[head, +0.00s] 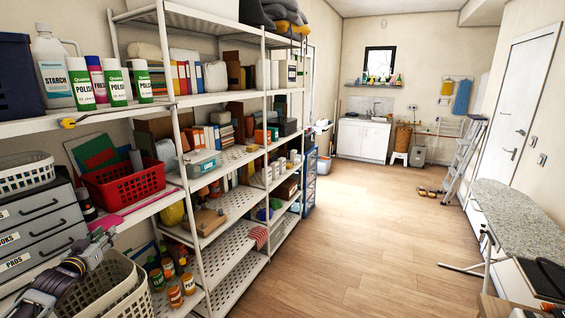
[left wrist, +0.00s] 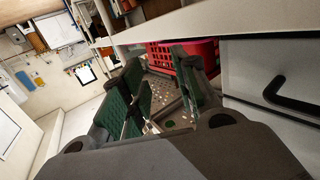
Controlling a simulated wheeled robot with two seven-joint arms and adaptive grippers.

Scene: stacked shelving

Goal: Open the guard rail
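A yellow fitting (head: 68,123) sits on the front edge of the upper left shelf in the head view, where a thin light bar runs right toward the post. I cannot clearly tell which part is the guard rail. A pink strip (head: 150,200) lies along the front edge of the shelf below, by the red basket (head: 123,183). My left gripper (head: 103,240) is at the lower left, in front of that lower shelf and below the yellow fitting. In the left wrist view its green-padded fingers (left wrist: 165,75) are apart with nothing between them. My right gripper is not seen.
Grey drawers (head: 38,232) stand left of my left gripper, and a beige basket (head: 115,290) lies just below it. Spray cans (head: 115,87) stand on the upper shelf. An ironing board (head: 520,212) is at the right. The wooden floor (head: 350,220) between is clear.

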